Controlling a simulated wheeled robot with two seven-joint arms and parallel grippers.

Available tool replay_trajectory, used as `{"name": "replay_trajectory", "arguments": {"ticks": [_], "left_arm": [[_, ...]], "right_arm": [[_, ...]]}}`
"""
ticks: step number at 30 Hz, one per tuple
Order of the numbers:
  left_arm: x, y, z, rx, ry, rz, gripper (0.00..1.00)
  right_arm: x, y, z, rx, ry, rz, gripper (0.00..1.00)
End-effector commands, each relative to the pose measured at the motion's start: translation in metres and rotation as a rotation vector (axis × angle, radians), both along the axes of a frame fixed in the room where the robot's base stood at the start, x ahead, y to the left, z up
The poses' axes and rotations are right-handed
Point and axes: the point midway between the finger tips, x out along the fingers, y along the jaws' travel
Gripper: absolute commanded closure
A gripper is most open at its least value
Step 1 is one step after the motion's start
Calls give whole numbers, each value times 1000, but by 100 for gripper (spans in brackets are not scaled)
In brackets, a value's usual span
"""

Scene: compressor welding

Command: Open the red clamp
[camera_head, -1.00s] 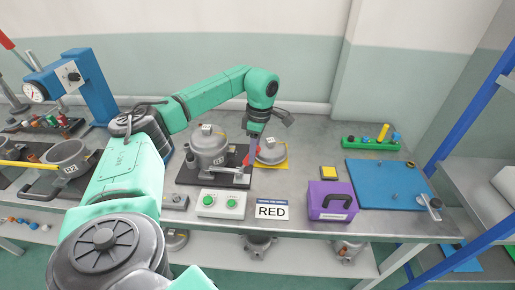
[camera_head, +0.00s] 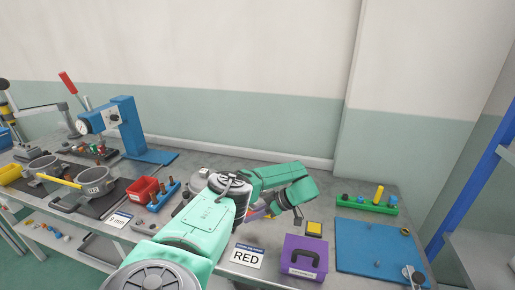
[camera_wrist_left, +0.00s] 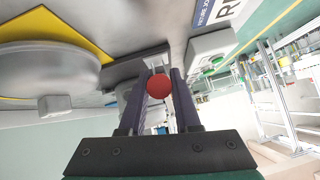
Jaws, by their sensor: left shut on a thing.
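The red clamp handle (camera_wrist_left: 159,87) shows end-on as a round red knob between my left gripper's fingers in the left wrist view. My left gripper (camera_wrist_left: 161,74) is shut on it. In the head view, my left gripper (camera_head: 262,212) is low over the bench, beside the compressor, and my arm hides the clamp and most of the compressor. The compressor's grey top (camera_head: 205,173) shows just behind the arm. The RED sign (camera_head: 245,256) stands at the front of the bench, below the gripper in the picture.
A purple box (camera_head: 303,260) and a yellow block (camera_head: 314,229) stand right of the gripper. A blue mat (camera_head: 372,252) and a green rack (camera_head: 366,205) lie further right. A red bin (camera_head: 142,190) and a blue press (camera_head: 128,125) stand on the left.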

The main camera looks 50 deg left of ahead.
Motion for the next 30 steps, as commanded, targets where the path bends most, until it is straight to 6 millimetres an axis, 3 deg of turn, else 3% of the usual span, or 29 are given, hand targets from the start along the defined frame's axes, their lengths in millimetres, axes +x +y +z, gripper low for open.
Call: {"name": "replay_trajectory", "arguments": {"ticks": [6,21,22,24,30], "left_arm": [[-1,-1,-11,49,38,-2,100],[-2,0,-11,66,54,-3,100],[-2,0,-11,66,54,-3,65],[-2,0,-11,67,54,-2,39],[-2,1,-10,69,52,-2,39]], "right_arm": [[-1,-4,-14,-5,2,1,36],[-4,-9,-15,-13,6,-1,36],[-4,-9,-15,-13,6,-1,36],[-4,-9,-15,-13,6,-1,36],[-4,-9,-15,-13,6,-1,36]]}}
